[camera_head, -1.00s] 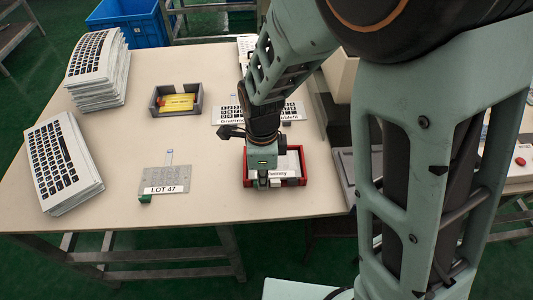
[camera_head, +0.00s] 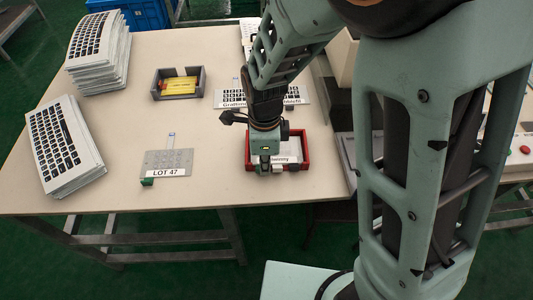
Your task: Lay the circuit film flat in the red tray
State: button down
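The red tray (camera_head: 307,151) stands near the table's right side. A pale sheet (camera_head: 290,146) lies in it, with a white label at its front. My gripper (camera_head: 268,168) points down over the tray's front left part and hides that part of the tray. I cannot tell whether its fingers are open or shut, or whether they touch the sheet. A grey film with a "LOT 47" label (camera_head: 167,172) lies flat on the table to the left of the tray, with a narrow tail at its back and a small green block (camera_head: 147,182) at its front left corner.
A grey tray (camera_head: 200,81) with a yellow piece stands further back. Keypad stacks (camera_head: 98,50) and (camera_head: 62,150) line the table's left side. A printed keypad sheet (camera_head: 231,98) lies behind the red tray. The table (camera_head: 120,130) is clear around the grey film.

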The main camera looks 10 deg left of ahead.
jog(key=c, duration=2.1)
grip_release()
